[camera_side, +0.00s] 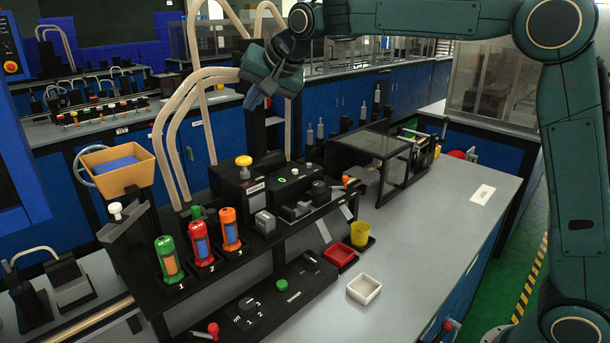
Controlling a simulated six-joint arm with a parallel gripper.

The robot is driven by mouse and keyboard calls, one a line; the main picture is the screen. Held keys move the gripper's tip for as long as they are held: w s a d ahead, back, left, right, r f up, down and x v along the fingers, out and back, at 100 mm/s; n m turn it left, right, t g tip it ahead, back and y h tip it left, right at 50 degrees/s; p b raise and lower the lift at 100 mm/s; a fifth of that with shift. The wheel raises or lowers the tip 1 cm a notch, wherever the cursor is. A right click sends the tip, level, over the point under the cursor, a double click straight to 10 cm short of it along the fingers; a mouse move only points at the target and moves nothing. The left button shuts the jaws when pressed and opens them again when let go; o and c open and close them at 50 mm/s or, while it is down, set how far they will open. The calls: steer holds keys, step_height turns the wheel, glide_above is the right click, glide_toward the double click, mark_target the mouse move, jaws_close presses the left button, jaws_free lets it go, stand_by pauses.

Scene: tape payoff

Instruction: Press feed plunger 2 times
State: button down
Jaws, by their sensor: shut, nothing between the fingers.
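A yellow-capped plunger (243,161) stands upright on a black machine block in the middle of the bench. The label on the block is too small to read, so I cannot confirm that this is the feed plunger. My gripper (253,102) is shut and empty, pointing down in the air above the yellow cap and a little to its right. A clear gap shows between the fingertips and the cap.
Green, red and orange canisters (201,244) stand left of the block. A tan hopper (118,170) rises behind them, near curved pale tubes (160,125). A glass-covered unit (370,153) stands to the right. Red (341,257) and white (364,289) trays lie in front. The bench's right side is mostly clear.

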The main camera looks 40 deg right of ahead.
mark_target(247, 159)
steer(key=shift+w+a+f, duration=0.2)
steer(key=shift+w+a, duration=0.05)
steer(key=shift+w, duration=0.5)
steer(key=shift+w+a+f, duration=0.15)
steer(key=shift+w+a, duration=0.1)
steer(key=shift+w, duration=0.45)
steer(key=shift+f, duration=0.1)
steer(key=shift+f, duration=4.3)
